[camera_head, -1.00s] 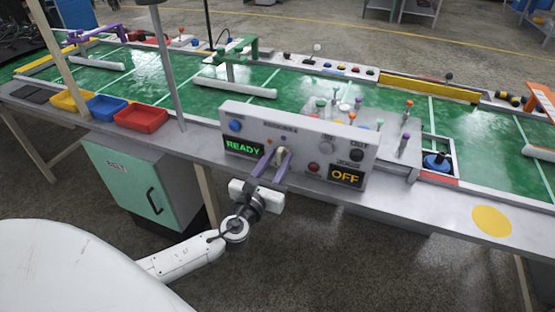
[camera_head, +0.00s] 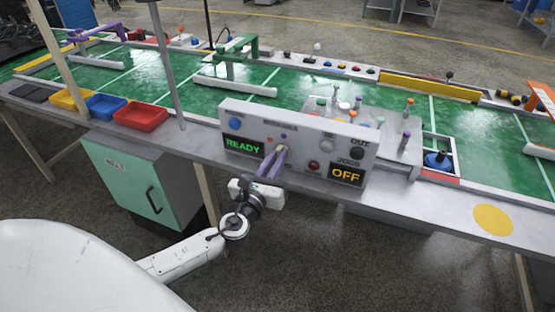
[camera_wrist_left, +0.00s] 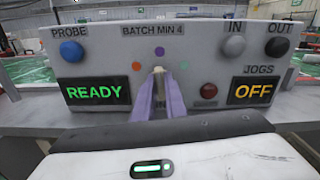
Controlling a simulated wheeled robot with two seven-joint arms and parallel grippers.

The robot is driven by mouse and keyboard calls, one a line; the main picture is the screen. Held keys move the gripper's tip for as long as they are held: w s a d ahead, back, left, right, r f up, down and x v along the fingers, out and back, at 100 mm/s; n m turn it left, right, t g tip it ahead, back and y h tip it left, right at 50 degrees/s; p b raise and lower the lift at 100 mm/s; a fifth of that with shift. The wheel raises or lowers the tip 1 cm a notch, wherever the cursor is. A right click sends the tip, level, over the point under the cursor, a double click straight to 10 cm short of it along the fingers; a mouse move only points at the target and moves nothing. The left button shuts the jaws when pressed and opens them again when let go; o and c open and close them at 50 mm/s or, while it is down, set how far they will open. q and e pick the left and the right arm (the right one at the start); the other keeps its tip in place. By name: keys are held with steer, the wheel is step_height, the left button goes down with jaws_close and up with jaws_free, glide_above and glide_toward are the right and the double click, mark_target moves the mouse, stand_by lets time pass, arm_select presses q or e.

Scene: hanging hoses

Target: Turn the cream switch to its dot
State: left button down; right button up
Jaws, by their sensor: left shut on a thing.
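The cream switch (camera_wrist_left: 158,70) sits on the front of the grey control panel (camera_head: 300,127), under the label "BATCH MIN 4". Only its pale tip shows between my fingers. Around it are an orange dot (camera_wrist_left: 136,66) at left, a purple dot (camera_wrist_left: 158,51) above and a green dot (camera_wrist_left: 184,64) at right. My left gripper (camera_head: 276,152), with purple fingers, is shut on the switch from the front; it also fills the middle of the wrist view (camera_wrist_left: 159,77). The fingers hide most of the switch, so its pointing direction is unclear. My right gripper is not in view.
The panel also has a blue PROBE button (camera_wrist_left: 71,52), a green READY display (camera_wrist_left: 95,92), a red button (camera_wrist_left: 208,91), IN and OUT knobs and an amber OFF display (camera_wrist_left: 253,92). Coloured trays (camera_head: 141,117) stand left on the bench.

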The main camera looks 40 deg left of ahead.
arm_select(q)
steer(key=n+b, duration=0.2)
steer(key=n, duration=0.2)
steer(key=shift+f, duration=0.15)
steer(key=shift+s+a+n+b, duration=0.1)
steer(key=shift+n+b, duration=0.25)
steer(key=shift+n, duration=0.75)
steer(key=n+b, duration=0.1)
steer(key=n, duration=0.2)
steer(key=shift+n, duration=0.7)
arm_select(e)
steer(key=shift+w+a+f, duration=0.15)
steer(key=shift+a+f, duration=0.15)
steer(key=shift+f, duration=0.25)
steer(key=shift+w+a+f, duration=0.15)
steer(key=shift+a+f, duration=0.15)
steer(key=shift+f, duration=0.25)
arm_select(q)
steer(key=c, duration=1.8)
jaws_free()
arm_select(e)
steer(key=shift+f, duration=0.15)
